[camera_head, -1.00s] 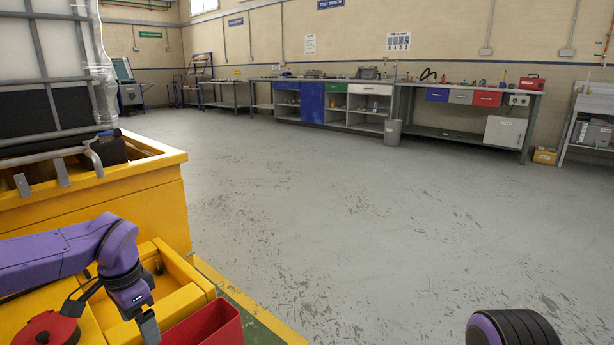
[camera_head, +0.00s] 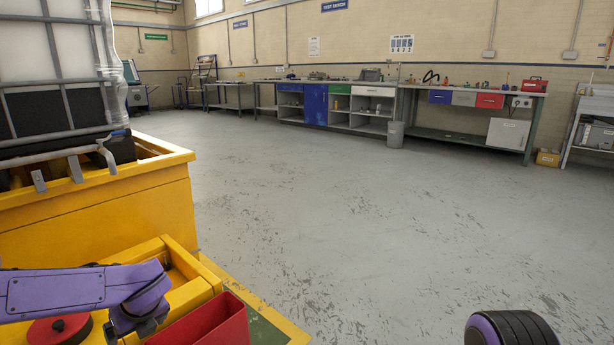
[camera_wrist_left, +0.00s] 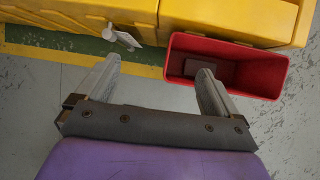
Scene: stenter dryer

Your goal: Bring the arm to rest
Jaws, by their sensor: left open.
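My left arm (camera_head: 85,291), purple, comes in from the left in the head view, low over the yellow unit. Its wrist bends down near the bottom edge, and the fingers are hard to make out there. In the left wrist view my left gripper (camera_wrist_left: 160,66) is open, with its two grey fingers wide apart and nothing between them. A red open bin (camera_wrist_left: 228,62) lies beyond and beneath the right finger; it also shows in the head view (camera_head: 208,325). Part of my right arm, black and purple, shows at the bottom right; its gripper is out of view.
A yellow-walled unit (camera_head: 110,215) bearing a caged tank (camera_head: 60,75) fills the left. A red round cap (camera_head: 60,329) lies close under my left arm. Workbenches (camera_head: 455,135) stand along the far wall. The grey floor (camera_head: 330,210) between is clear.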

